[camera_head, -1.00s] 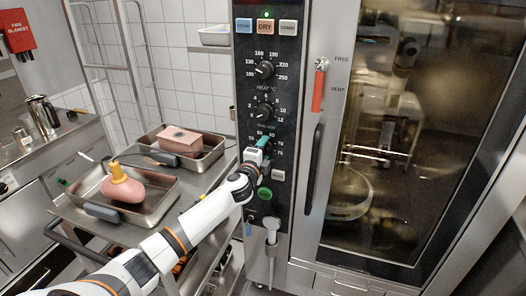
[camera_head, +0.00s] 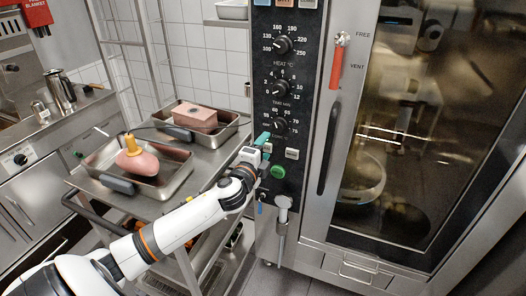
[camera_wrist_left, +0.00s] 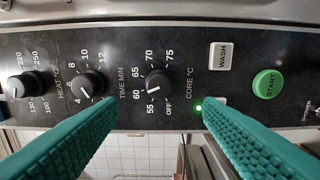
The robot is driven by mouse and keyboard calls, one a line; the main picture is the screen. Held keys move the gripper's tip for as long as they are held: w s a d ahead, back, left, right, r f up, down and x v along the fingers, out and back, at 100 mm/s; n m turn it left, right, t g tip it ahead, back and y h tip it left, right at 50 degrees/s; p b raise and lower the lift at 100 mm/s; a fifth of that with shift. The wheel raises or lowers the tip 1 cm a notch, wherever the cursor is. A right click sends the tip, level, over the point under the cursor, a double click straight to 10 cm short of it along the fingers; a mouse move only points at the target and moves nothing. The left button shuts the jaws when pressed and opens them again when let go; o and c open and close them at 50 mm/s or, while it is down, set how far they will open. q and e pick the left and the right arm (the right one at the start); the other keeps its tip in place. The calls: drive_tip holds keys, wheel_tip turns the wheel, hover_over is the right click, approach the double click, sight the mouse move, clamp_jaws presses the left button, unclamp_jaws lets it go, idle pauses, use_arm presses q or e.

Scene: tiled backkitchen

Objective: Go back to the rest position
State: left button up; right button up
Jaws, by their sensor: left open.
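My left gripper (camera_head: 262,141) has teal fingers and is in front of the black oven panel (camera_head: 257,40). It is level with the lower panel, left of the core-temperature knob (camera_head: 280,126) and above the green START button (camera_head: 278,172). In the left wrist view its fingers (camera_wrist_left: 158,110) are spread wide with nothing between them. The core knob (camera_wrist_left: 156,83) shows beyond the gap, apart from both fingers. A small green light glows by the right fingertip. My right gripper is out of view.
The oven door has a long dark handle (camera_head: 328,150) and a red-handled lever (camera_head: 336,66). Left of the oven, a steel cart holds a tray (camera_head: 178,178) with a pink, yellow-topped item (camera_head: 137,162) and another with a pink block (camera_head: 194,117). A spray nozzle (camera_head: 283,202) hangs below the panel.

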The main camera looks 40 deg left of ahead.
use_arm(q)
drive_tip(key=shift+s, duration=0.2)
idle(0.4)
drive_tip(key=s+a+f+n+g, duration=0.1)
drive_tip(key=s+f+n+g, duration=0.1)
drive_tip(key=f, duration=0.8)
drive_tip(key=s+a+f+n+g, duration=0.1)
drive_tip(key=f+g, duration=0.1)
drive_tip(key=f, duration=0.8)
drive_tip(key=s+d+f+n+g+h, duration=0.1)
drive_tip(key=s+f+g, duration=0.1)
drive_tip(key=s+f, duration=0.35)
drive_tip(key=s+d+f+n+g, duration=0.1)
drive_tip(key=s+f+n, duration=0.15)
drive_tip(key=f, duration=0.65)
drive_tip(key=s+d+f+n+g+h, duration=0.1)
drive_tip(key=s+d+f+g, duration=0.1)
drive_tip(key=s+f, duration=0.4)
drive_tip(key=s+d+f+n+g, duration=0.1)
drive_tip(key=s+d+f, duration=0.3)
drive_tip(key=s, duration=0.7)
drive_tip(key=s+d+f+n+g+h, duration=0.1)
drive_tip(key=s+d+f+g, duration=0.3)
drive_tip(key=s+f, duration=0.5)
drive_tip(key=s+d+f+n+g+h, duration=0.1)
drive_tip(key=s+d+f, duration=0.5)
drive_tip(key=s, duration=0.7)
drive_tip(key=shift+d+f+n+g, duration=0.2)
drive_tip(key=shift+f+n+g, duration=0.4)
drive_tip(key=shift+n, duration=0.55)
